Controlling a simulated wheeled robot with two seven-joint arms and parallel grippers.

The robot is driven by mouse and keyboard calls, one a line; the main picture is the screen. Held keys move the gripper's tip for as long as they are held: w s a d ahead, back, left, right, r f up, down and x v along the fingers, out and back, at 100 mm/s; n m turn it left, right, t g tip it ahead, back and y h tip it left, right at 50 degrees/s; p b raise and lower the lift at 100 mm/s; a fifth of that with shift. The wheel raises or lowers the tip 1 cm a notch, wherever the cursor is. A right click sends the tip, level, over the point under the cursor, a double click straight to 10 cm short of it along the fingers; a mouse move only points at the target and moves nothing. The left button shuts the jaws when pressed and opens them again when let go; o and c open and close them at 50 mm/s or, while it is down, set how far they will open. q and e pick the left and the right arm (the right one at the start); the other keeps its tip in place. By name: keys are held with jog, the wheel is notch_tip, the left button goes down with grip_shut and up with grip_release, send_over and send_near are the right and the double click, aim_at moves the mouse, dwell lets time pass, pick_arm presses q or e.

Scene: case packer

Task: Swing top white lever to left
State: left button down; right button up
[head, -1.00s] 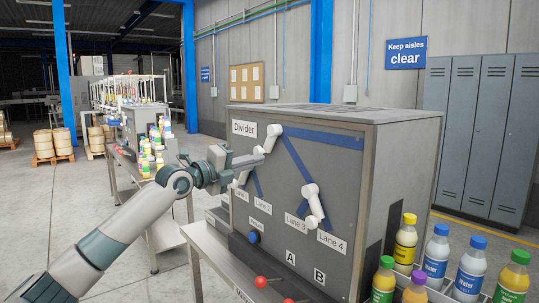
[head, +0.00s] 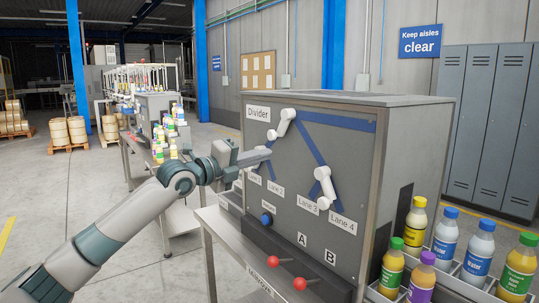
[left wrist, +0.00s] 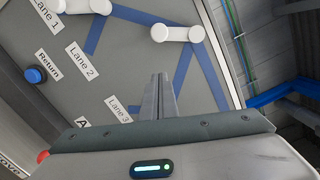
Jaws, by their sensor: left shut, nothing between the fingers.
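My right gripper is not in view.
A second white lever (head: 324,187) is lower right on the panel. Another (left wrist: 78,6) shows at the left wrist view's top edge. A blue Return button (head: 267,219) and red knobs (head: 286,271) are lower down. Bottles (head: 420,272) stand at right.

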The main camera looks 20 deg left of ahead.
pick_arm(q)
jog(key=v, duration=0.5)
jog(key=shift+s+a+f+b, duration=0.1)
jog(key=shift+a+b, duration=0.05)
jog(key=shift+b, duration=0.25)
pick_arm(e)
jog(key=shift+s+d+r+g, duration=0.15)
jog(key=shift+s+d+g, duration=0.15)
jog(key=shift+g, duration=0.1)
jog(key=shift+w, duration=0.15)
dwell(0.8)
